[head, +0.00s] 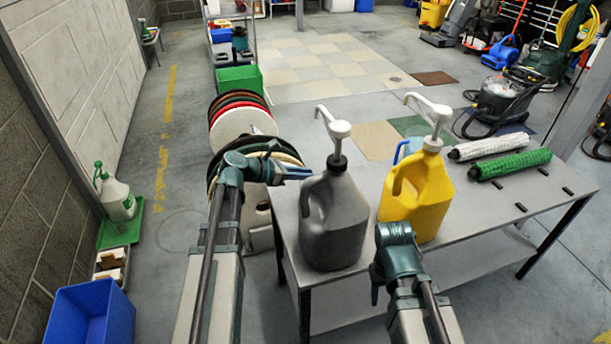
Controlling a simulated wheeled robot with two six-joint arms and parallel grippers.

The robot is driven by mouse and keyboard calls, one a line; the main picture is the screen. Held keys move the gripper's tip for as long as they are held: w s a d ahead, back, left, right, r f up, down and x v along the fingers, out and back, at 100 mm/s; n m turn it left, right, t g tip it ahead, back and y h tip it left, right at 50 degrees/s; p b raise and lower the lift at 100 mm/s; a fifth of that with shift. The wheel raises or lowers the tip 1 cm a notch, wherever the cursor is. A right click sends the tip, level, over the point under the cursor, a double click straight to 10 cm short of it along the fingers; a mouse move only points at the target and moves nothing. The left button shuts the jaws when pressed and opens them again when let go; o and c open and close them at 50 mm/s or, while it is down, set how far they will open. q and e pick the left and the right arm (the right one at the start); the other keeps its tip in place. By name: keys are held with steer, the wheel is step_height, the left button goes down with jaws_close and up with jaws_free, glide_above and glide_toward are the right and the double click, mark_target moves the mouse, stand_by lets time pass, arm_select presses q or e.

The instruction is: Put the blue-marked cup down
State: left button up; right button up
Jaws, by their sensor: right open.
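A pale, see-through cup with a blue handle (401,151) shows behind the yellow jug. The jug hides most of it, so I cannot tell if it touches the table. My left gripper (299,173) is at the table's left edge, pointing right beside the grey jug, well left of the cup. I cannot make out whether its jaws are apart. My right gripper (376,288) is at the table's near edge, in front of the yellow jug and apart from the cup. It is open, and its wrist hides much of it.
A grey pump jug (333,222) and a yellow pump jug (430,200) stand on the grey table (500,212). White and green rollers (511,163) lie at its right. Round pads (238,124) stand on a rack at the left. The table's right front is mostly clear.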

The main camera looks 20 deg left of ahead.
arm_select(q)
steer(key=shift+o, duration=1.2)
steer(key=shift+r, duration=0.1)
steer(key=p+v, duration=0.5)
steer(key=v, duration=0.7)
